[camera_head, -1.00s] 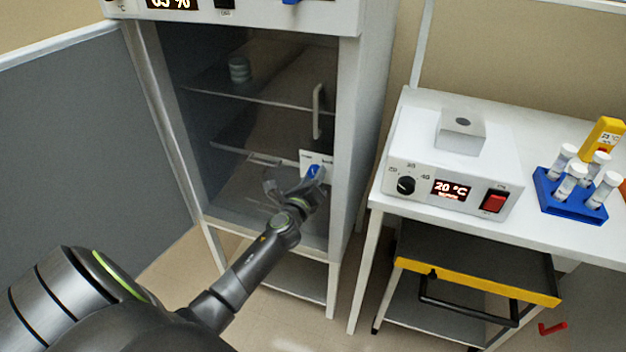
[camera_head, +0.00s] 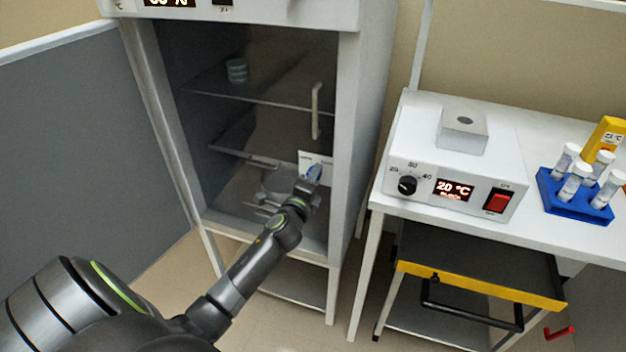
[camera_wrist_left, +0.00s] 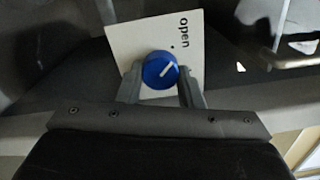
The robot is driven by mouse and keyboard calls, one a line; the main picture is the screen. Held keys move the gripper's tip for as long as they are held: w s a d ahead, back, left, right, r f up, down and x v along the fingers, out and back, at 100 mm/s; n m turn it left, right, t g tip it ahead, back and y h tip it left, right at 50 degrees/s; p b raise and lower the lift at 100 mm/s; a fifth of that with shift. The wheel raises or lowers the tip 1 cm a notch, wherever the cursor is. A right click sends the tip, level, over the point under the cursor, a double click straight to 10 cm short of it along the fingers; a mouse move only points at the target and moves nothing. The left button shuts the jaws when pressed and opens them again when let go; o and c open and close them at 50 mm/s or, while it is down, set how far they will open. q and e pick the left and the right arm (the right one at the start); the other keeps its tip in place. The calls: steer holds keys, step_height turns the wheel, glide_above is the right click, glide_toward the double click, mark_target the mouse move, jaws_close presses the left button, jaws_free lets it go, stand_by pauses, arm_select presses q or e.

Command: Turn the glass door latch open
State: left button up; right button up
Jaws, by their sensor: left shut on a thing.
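The glass door (camera_head: 270,125) of the tall cabinet is closed, with a pale vertical handle (camera_head: 316,110) near its right edge. The blue latch knob (camera_wrist_left: 160,70) sits on a white plate (camera_wrist_left: 190,35) marked "open" in the left wrist view. The knob's white line is slanted and does not point at the dot beside "open". My left gripper (camera_wrist_left: 161,82) has its fingers on either side of the knob and is shut on it. In the head view the left gripper (camera_head: 312,180) covers part of the knob and plate. My right gripper is not in view.
A white bench (camera_head: 540,165) stands on the right with a heater box (camera_head: 455,190), a blue tube rack (camera_head: 575,205) and a yellow device (camera_head: 607,135). A yellow-edged cart (camera_head: 480,285) is below. A grey panel (camera_head: 90,170) stands on the left.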

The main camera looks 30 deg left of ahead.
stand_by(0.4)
arm_select(q)
steer(key=o, duration=1)
steer(key=shift+c, duration=0.2)
steer(key=v, duration=1.7)
steer(key=shift+s, duration=0.25)
steer(key=shift+a, duration=0.1)
